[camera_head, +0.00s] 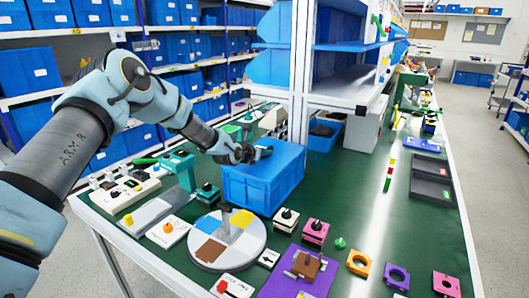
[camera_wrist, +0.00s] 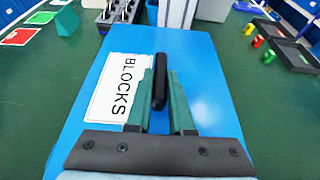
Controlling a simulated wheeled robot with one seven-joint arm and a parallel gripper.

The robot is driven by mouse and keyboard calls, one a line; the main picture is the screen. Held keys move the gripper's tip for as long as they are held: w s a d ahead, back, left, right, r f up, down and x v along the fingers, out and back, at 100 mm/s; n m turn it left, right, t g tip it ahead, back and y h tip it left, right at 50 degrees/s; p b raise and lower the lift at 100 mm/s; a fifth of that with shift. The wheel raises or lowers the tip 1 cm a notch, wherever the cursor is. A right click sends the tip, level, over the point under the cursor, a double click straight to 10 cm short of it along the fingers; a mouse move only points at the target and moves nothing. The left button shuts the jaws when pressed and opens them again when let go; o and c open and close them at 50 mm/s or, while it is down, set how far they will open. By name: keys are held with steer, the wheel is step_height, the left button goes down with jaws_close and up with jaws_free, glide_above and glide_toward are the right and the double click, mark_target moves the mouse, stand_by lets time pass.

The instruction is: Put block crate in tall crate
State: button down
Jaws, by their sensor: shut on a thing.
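The block crate, a blue box (camera_head: 265,182), stands on the green table in the head view. Its blue top fills the middle of the wrist view (camera_wrist: 210,85), with a white label reading BLOCKS. My gripper (camera_head: 250,153) is over the crate's top in the head view. In the wrist view its green fingers (camera_wrist: 160,85) are closed on a dark upright handle on the crate's top. I cannot tell whether the crate touches the table. A tall light-grey box (camera_head: 366,122) stands behind to the right and may be the tall crate; its inside is hidden.
A round disc with coloured sectors (camera_head: 212,240) lies in front of the crate. A white shelf post (camera_head: 300,75) rises close behind it. A small blue bin (camera_head: 323,134) stands between post and grey box. Dark trays (camera_head: 432,180) lie at right; the table's middle right is fairly clear.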

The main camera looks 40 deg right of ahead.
steer(key=c, duration=0.8)
jaws_free()
steer(key=shift+f, duration=0.1)
steer(key=shift+a+r, duration=0.2)
steer(key=shift+a, duration=0.1)
step_height(320, 180, up, 4)
steer(key=b, duration=0.4)
glide_above(247, 170)
steer(key=shift+r, duration=0.2)
